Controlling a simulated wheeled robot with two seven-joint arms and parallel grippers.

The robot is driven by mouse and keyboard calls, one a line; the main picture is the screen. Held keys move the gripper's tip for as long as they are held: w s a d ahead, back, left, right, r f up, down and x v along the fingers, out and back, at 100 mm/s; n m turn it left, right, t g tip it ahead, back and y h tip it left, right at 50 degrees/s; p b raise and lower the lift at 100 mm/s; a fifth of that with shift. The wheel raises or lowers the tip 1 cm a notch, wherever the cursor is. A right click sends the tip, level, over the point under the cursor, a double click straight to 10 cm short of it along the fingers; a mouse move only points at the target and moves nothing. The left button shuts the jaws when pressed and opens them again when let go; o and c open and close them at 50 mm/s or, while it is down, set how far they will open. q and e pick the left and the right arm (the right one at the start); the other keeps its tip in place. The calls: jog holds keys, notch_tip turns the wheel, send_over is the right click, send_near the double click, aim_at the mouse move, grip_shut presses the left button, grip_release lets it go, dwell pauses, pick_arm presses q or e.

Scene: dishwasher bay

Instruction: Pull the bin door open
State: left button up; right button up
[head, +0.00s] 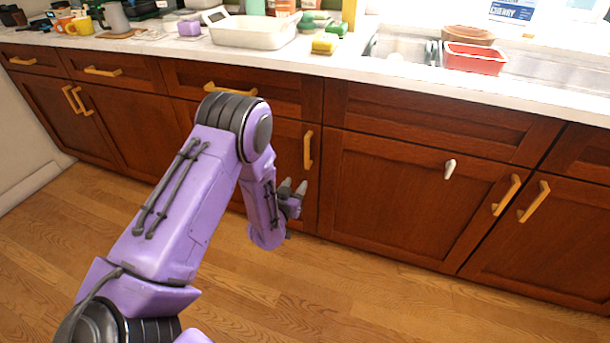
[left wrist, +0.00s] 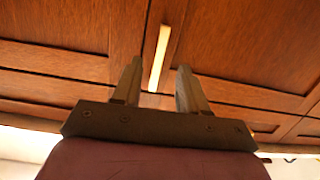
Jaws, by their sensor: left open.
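A brown wooden cabinet door (head: 287,149) under the counter has a vertical yellow handle (head: 308,150) near its right edge; no label marks it as the bin door. It looks shut. My left gripper (head: 293,185) is open and empty, just below and left of this handle in the head view. In the left wrist view the handle (left wrist: 160,55) shows between the two finger lines of my gripper (left wrist: 159,66), seemingly beyond the fingertips. I cannot tell the exact gap. My purple left arm hides part of this door. My right gripper is not in view.
Other doors and drawers have yellow handles (head: 507,195). The white counter (head: 340,63) above holds a white tub (head: 252,40) and a red basin (head: 474,59). The wooden floor (head: 340,290) is clear.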

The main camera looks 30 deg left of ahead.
aim_at(307, 154)
pick_arm(q)
jog(key=shift+m+t, duration=0.3)
jog(key=shift+t, duration=0.4)
jog(key=r+x, duration=0.1)
jog(key=x, duration=0.3)
jog(key=b+x, duration=0.1)
jog(key=x, duration=0.4)
jog(key=a+r+x, duration=0.1)
jog(key=x, duration=0.3)
jog(key=shift+w+a+r+b, duration=0.1)
jog(key=shift+w+r+b, duration=0.05)
jog(key=shift+r+b, duration=0.2)
grip_shut()
